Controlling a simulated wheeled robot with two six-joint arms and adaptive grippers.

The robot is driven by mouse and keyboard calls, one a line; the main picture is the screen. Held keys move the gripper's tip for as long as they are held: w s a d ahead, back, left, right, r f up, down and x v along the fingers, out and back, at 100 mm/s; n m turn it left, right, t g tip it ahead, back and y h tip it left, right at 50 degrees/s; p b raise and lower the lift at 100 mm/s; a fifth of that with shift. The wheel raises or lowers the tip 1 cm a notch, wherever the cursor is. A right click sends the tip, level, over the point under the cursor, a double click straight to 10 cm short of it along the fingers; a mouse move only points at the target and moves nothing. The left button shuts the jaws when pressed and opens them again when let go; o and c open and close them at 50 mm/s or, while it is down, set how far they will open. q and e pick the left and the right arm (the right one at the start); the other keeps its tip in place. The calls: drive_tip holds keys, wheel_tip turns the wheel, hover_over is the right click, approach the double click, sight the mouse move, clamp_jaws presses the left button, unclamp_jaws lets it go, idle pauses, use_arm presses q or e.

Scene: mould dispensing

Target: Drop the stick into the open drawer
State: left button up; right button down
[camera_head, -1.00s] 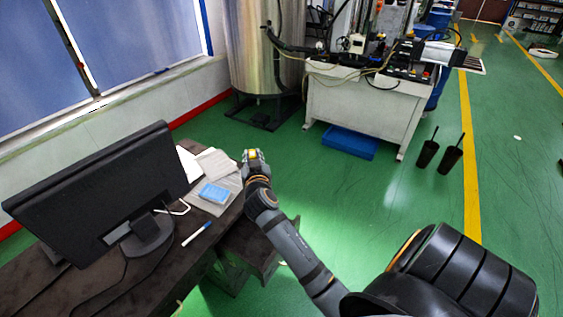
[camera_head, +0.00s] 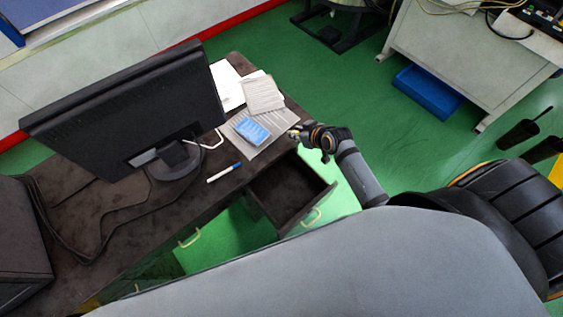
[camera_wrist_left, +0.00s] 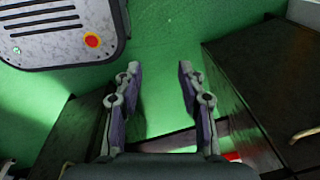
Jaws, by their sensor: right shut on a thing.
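The open drawer (camera_head: 262,208) sticks out from the front of the dark desk in the head view. Its dark inside looks empty where it shows. My right gripper (camera_head: 297,132) is at the desk's right edge, beyond the drawer and near the papers. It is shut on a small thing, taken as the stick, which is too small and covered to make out. My left gripper (camera_wrist_left: 159,78) is open and empty in the left wrist view, its two fingers apart over green floor. It does not show in the head view.
The desk (camera_head: 185,210) bears a monitor (camera_head: 125,105), a blue-capped marker (camera_head: 224,172), papers (camera_head: 262,95) and a blue pad (camera_head: 251,130). A blue bin (camera_head: 428,92) lies under a white bench to the right. Green floor between desk and bench is clear.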

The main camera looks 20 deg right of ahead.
drive_tip(key=s+a+f+n+g+y, duration=0.2)
drive_tip(key=s+a+f+n+g, duration=0.3)
drive_tip(key=s+a+n, duration=0.3)
drive_tip(key=m+b, duration=0.1)
drive_tip(key=b, duration=0.9)
hover_over(281, 186)
wheel_tip(281, 186, down, 9)
use_arm(q)
wheel_tip(281, 186, down, 11)
drive_tip(key=b, duration=0.1)
drive_tip(key=shift+w+d+f, duration=0.15)
drive_tip(key=shift+w+d, duration=0.05)
drive_tip(key=shift+w, duration=0.2)
use_arm(e)
drive_tip(key=shift+w+f, duration=0.1)
drive_tip(key=shift+f, duration=1.7)
use_arm(q)
drive_tip(key=shift+f+b, duration=0.75)
drive_tip(key=shift+b, duration=0.1)
use_arm(e)
drive_tip(key=shift+f, duration=1.2)
drive_tip(key=c, duration=1.1)
unclamp_jaws()
